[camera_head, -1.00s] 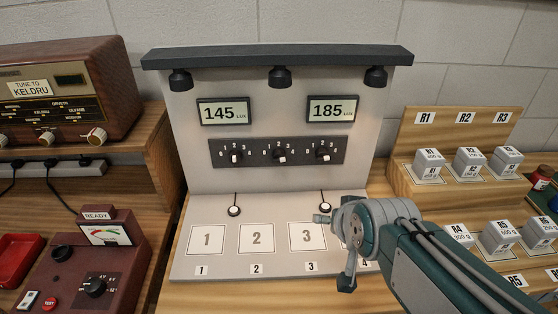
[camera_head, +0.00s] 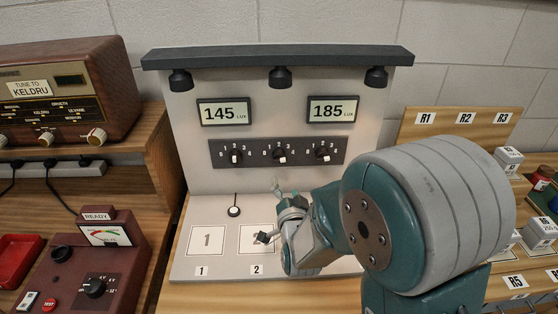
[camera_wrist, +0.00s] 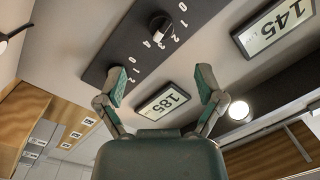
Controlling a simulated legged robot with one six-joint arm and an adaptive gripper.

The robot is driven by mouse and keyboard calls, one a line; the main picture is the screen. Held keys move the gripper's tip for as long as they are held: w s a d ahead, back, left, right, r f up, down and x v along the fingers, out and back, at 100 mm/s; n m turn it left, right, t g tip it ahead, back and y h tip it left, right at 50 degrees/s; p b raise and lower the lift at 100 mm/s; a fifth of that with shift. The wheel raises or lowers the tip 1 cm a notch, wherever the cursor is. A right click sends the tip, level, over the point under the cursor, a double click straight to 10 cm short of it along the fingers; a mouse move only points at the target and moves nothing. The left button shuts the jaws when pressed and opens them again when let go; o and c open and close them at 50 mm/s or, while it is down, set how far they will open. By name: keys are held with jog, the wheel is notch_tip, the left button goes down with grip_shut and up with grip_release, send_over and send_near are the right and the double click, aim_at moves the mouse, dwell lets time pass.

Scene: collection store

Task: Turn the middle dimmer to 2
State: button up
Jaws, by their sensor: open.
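The middle dimmer (camera_head: 280,155) is a dark knob with a pale mark, on a black strip between two similar dimmers. It appears to be the knob (camera_wrist: 160,24) at the top of the wrist view, with digits around it. I cannot read its setting surely. My gripper (camera_head: 270,214) is open and empty, below the strip and in front of the panel. In the wrist view, its two green fingertips (camera_wrist: 160,83) are spread wide, below the middle knob in the picture. The left finger covers part of the strip, probably the right dimmer. The right dimmer (camera_head: 323,153) shows in the head view.
Displays read 145 (camera_head: 223,112) and 185 (camera_head: 332,110) above the strip. A hooded lamp bar (camera_head: 280,57) overhangs the panel. A small round knob (camera_head: 234,211) stands on the sloping base. My arm hides pads 3 and 4. A radio (camera_head: 70,95) stands left; weight blocks stand right.

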aim_at(279, 158)
jog(key=w, duration=0.7)
jog(key=w+a, duration=0.1)
jog(key=w, duration=0.2)
jog(key=shift+w, duration=0.35)
jog(key=c, duration=1.1)
